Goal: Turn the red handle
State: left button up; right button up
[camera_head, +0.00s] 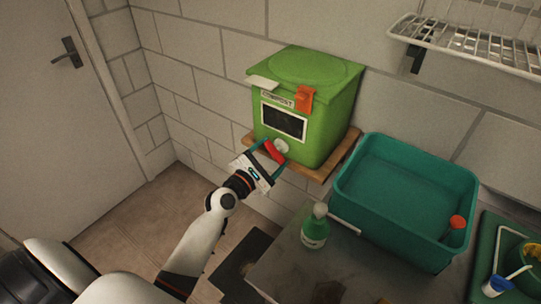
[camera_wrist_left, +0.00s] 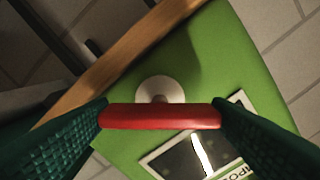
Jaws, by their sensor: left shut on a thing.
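The red handle (camera_head: 273,152) sits on a pale round knob base (camera_head: 281,146) low on the front of a green compost box (camera_head: 335,120). In the head view the handle is tilted. My left gripper (camera_head: 266,154) is at the box front, shut on the red handle. In the left wrist view the red handle (camera_wrist_left: 160,116) lies across between the two green finger pads, touching both, with the round base (camera_wrist_left: 160,90) behind it. My right gripper is not in view.
The box stands on a wooden shelf (camera_head: 344,153) against a block wall. An orange clip (camera_head: 304,98) hangs on its lid edge. A teal tub (camera_head: 400,238), a green bottle (camera_head: 315,228) and a wire rack (camera_head: 470,42) are to the right. Floor left of the box is clear.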

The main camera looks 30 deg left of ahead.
pick_arm(q)
jog(key=m, duration=0.7)
jog(key=shift+m, duration=0.3)
jog(key=m+p, duration=0.2)
jog(key=m, duration=0.4)
jog(key=m+p, duration=0.1)
jog(key=m, duration=0.3)
jog(key=shift+m, duration=0.4)
jog(key=m+p, duration=0.1)
jog(key=m, duration=0.2)
jog(key=shift+m, duration=0.3)
jog(key=m+p, duration=0.1)
jog(key=m, duration=0.2)
jog(key=shift+m, duration=0.3)
jog(key=shift+f+m, duration=0.1)
jog(key=shift+m, duration=1.5)
